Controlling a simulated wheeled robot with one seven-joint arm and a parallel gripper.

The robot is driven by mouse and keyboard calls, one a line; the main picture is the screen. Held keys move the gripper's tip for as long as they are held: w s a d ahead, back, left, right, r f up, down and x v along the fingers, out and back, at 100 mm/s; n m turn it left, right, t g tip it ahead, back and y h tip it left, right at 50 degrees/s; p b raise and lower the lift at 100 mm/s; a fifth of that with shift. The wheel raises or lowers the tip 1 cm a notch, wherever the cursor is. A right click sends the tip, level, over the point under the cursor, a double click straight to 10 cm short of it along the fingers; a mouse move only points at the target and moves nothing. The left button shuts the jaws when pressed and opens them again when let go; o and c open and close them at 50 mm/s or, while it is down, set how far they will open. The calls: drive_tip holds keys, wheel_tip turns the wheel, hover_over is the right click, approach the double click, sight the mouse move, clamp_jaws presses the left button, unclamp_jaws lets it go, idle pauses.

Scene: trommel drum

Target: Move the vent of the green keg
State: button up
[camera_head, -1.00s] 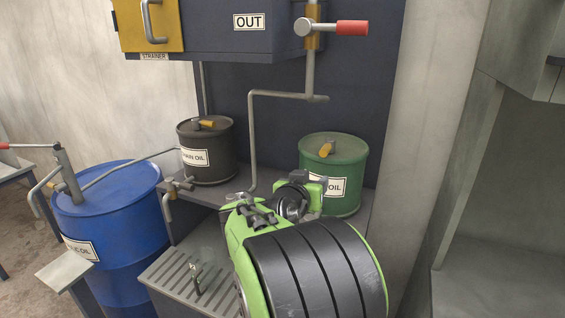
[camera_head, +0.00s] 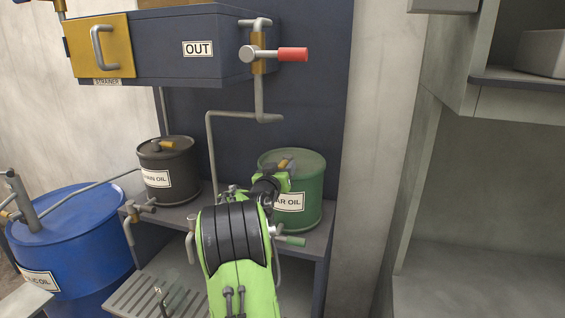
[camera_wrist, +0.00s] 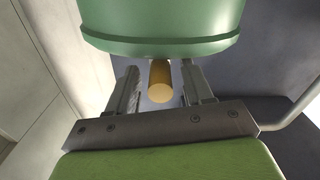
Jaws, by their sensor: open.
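The green keg (camera_head: 310,205) stands on a grey shelf, its label partly covered by my arm. Its yellow vent (camera_head: 283,163) is on the lid and partly hidden by my gripper (camera_head: 278,175). In the wrist view the green keg (camera_wrist: 160,20) fills the top. The yellow vent (camera_wrist: 160,82) points toward the camera between the two fingers of my gripper (camera_wrist: 160,88). The fingers are open, one on each side of the vent, with a visible gap on both sides. I cannot tell how deep the vent lies between them.
A dark keg (camera_head: 168,182) stands left on the shelf, and a blue drum (camera_head: 70,245) lower left. A grey pipe (camera_head: 211,150) runs down behind my arm. A red-handled valve (camera_head: 285,54) is above. A green-handled tap (camera_head: 290,240) is below the green keg.

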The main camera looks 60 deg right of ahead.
drive_tip(key=shift+w+d, duration=0.1)
drive_tip(key=shift+d, duration=0.6)
clamp_jaws()
